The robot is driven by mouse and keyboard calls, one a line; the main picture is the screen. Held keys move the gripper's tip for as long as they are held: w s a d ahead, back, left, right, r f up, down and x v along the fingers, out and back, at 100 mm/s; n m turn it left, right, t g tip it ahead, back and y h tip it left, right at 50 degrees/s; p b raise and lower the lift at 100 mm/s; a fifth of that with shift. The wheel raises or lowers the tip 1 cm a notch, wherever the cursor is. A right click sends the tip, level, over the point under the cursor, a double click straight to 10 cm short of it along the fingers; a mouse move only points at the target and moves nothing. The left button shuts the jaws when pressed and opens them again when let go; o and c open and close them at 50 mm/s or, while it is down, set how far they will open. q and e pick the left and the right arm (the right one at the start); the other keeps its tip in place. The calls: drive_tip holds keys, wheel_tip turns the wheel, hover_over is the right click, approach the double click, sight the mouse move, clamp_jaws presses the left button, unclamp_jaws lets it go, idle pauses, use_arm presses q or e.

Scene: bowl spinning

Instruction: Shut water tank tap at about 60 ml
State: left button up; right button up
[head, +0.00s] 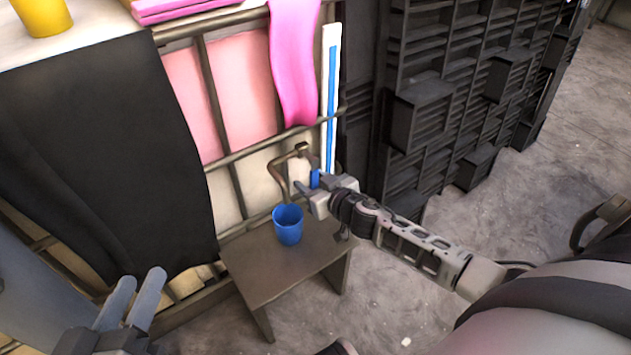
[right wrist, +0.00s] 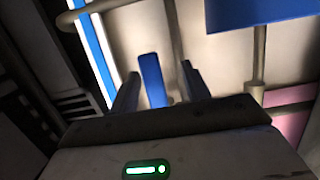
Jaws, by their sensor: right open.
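A small blue tap handle (head: 315,178) stands by a bent brown pipe (head: 280,172) in the head view. My right gripper (head: 312,184) is at the handle, its fingers apart. In the right wrist view the blue handle (right wrist: 152,82) stands upright between the open fingers of the right gripper (right wrist: 158,72), with a gap on the right side. A blue cup (head: 288,226) stands upright below the pipe; its water level cannot be made out. My left gripper (head: 142,276) is low at the left, fingers apart and empty.
The cup stands on a small brown table (head: 262,270). A white and blue vertical strip (head: 331,95) is behind the tap. A black cloth (head: 100,150) hangs at the left, a pink cloth (head: 294,65) above. Dark shelving (head: 440,110) stands to the right.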

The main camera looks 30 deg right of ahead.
sight(314, 181)
drive_tip(key=shift+d, duration=0.2)
drive_tip(key=shift+p+v, duration=0.85)
drive_tip(key=shift+v, duration=0.75)
drive_tip(key=shift+r+p+v, duration=0.15)
drive_tip(key=shift+p+v, duration=0.4)
drive_tip(key=shift+v, duration=0.8)
drive_tip(key=shift+r+p+v, duration=0.1)
drive_tip(key=shift+p+v, duration=0.45)
drive_tip(key=shift+v, duration=0.75)
drive_tip(key=shift+r, duration=0.1)
